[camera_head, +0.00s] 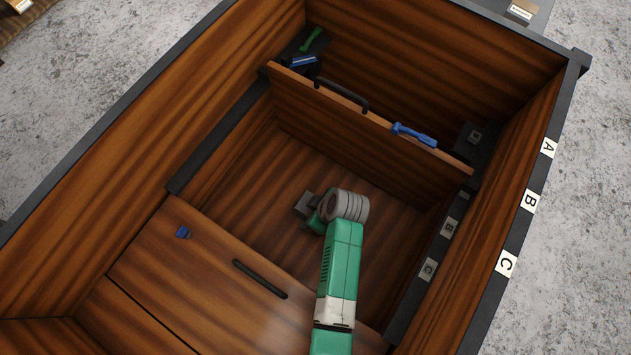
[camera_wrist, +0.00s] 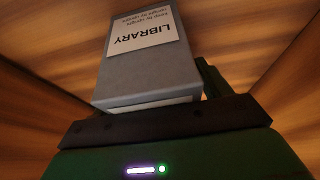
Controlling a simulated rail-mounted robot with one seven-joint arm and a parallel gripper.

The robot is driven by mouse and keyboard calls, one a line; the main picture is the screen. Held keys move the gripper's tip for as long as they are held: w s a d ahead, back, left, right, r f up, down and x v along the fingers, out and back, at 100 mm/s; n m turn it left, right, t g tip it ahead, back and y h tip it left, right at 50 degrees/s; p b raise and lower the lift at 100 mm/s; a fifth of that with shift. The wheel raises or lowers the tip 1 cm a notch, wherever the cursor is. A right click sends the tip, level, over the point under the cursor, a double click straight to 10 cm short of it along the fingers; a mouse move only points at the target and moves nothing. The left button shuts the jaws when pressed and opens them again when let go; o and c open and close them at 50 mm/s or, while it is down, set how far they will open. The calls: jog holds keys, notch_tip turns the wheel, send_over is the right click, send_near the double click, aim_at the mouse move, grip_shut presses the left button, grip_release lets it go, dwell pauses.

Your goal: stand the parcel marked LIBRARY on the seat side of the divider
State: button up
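The LIBRARY parcel (camera_wrist: 150,75) is a grey box with a white label. It fills the upper middle of the wrist view, its lettering upside down there. In the head view a small grey block (camera_head: 305,204), seemingly this parcel, shows beside my gripper (camera_head: 316,223). Both are low in the wooden box, between the divider (camera_head: 365,125) and the lidded bench at lower left. In the wrist view one green finger (camera_wrist: 211,78) shows beside and partly behind the parcel. The other finger is hidden, so I cannot tell whether the parcel is gripped.
The divider has a black handle (camera_head: 341,94). A blue-handled tool (camera_head: 414,135) lies by its top edge. Green and blue items (camera_head: 307,52) are in the far corner. The bench lid (camera_head: 205,267) has a black handle. Labels A, B and C mark the right rim (camera_head: 541,175).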

jog(key=shift+r, duration=0.1)
jog(key=shift+r+p, duration=0.4)
jog(key=shift+p, duration=0.05)
jog(key=p+v, duration=0.7)
jog(key=shift+s+d, duration=0.1)
jog(key=shift+d, duration=0.05)
jog(key=shift+f, duration=0.15)
